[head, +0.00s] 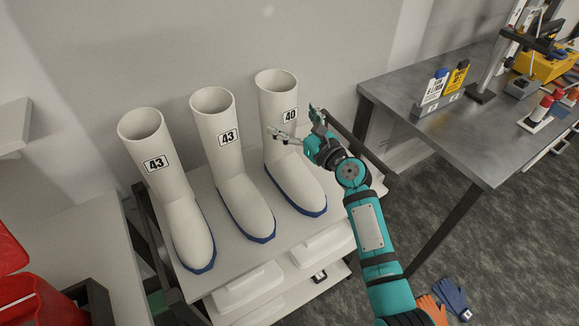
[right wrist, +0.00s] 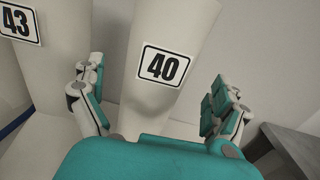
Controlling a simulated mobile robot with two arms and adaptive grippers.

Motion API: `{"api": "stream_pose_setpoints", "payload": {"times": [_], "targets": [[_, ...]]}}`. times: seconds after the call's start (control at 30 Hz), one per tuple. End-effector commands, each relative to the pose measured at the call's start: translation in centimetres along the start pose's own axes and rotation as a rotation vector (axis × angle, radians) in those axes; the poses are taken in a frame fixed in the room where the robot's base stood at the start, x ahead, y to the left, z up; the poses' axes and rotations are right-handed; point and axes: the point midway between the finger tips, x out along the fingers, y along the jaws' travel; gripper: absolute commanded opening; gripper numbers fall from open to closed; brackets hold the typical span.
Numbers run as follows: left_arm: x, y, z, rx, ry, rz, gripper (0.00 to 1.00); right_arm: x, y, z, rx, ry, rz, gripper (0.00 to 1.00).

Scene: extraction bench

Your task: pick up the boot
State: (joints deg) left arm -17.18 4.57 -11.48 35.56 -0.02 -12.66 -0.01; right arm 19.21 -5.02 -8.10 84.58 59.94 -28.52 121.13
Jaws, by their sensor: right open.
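Three white boots with blue soles stand upright in a row on a white shelf top (head: 220,278). The left boot (head: 175,190) and the middle boot (head: 232,180) are labelled 43. The right boot (head: 285,165) is labelled 40. My right gripper (head: 294,122) is open at the right boot's shaft, near its label. In the right wrist view the boot labelled 40 (right wrist: 150,105) shows between the two spread fingers of the gripper (right wrist: 155,98), with gaps at both sides. A boot labelled 43 (right wrist: 62,40) is beyond the left finger. My left gripper is not in view.
A grey metal table (head: 425,125) with bottles and equipment stands to the right. White containers (head: 245,287) are on the shelf below the boots. Blue gloves (head: 452,297) and orange gloves (head: 432,308) lie on the floor. A red container (head: 35,300) is at lower left.

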Motion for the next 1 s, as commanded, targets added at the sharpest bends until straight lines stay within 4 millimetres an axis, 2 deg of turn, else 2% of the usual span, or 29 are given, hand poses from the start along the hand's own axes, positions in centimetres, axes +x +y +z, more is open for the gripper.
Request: {"api": "stream_pose_setpoints", "payload": {"times": [0.13,0.4,0.9,1.0], "targets": [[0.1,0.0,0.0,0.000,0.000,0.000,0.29,1.6,0.0,-0.1,0.000,0.000,0.001,1.00],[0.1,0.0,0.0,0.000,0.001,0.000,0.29,1.8,0.0,0.0,0.000,0.000,-0.001,0.99],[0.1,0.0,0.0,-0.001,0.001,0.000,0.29,1.8,0.0,-0.1,0.000,0.000,0.000,0.33],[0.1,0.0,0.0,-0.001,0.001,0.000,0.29,1.9,0.0,0.3,0.000,-0.006,-0.001,0.33]]}}
